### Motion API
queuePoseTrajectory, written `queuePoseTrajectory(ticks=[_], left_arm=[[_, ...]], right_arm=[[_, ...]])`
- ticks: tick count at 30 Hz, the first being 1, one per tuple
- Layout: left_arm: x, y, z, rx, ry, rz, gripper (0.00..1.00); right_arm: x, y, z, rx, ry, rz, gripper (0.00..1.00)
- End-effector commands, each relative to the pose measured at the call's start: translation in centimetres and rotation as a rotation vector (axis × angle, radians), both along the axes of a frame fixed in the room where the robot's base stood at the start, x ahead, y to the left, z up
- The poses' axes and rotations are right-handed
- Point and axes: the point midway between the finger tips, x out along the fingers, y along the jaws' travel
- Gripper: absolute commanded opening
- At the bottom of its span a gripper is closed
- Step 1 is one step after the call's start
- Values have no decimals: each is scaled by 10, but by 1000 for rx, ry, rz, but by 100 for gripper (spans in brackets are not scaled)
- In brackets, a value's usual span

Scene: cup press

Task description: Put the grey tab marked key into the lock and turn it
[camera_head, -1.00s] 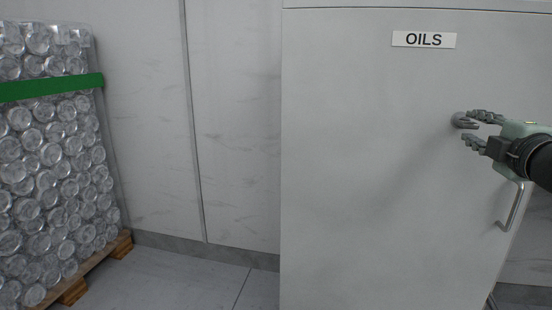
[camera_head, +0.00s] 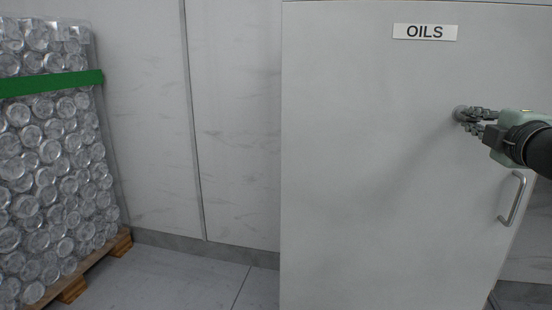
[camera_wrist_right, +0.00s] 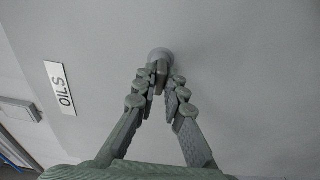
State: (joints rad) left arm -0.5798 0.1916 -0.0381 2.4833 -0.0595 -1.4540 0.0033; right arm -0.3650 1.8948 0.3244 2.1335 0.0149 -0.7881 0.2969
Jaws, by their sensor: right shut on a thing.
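The round grey lock (camera_head: 459,113) is on the door of the grey cabinet (camera_head: 380,180), below and right of the OILS label. The right wrist view shows the lock (camera_wrist_right: 160,53) just beyond my fingertips. My right gripper (camera_head: 469,119) is at the lock, its fingers closed together on a small grey tab (camera_wrist_right: 162,67) that stands out from the lock's face. The fingers mostly hide the tab, so its mark and how deep it sits cannot be seen. My left gripper is not in view.
A metal door handle (camera_head: 514,199) is below my right gripper near the door's right edge. The OILS label (camera_head: 425,32) is above. A pallet stack of clear jars (camera_head: 50,170) with a green band stands at the left. The floor between is clear.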

Motion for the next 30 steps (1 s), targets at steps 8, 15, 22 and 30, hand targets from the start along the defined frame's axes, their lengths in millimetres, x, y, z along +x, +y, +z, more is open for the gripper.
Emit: queuePoseTrajectory(ticks=[8, 15, 22, 30], left_arm=[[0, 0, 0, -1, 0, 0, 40], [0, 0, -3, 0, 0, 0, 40], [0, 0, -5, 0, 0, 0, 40], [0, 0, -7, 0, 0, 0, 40]], right_arm=[[0, 0, 0, 0, -1, 0, 0], [1, 0, 0, 0, -1, 0, 0], [2, -1, 0, -1, -2, 0, 0], [3, -1, 1, -1, -3, -1, 0]])
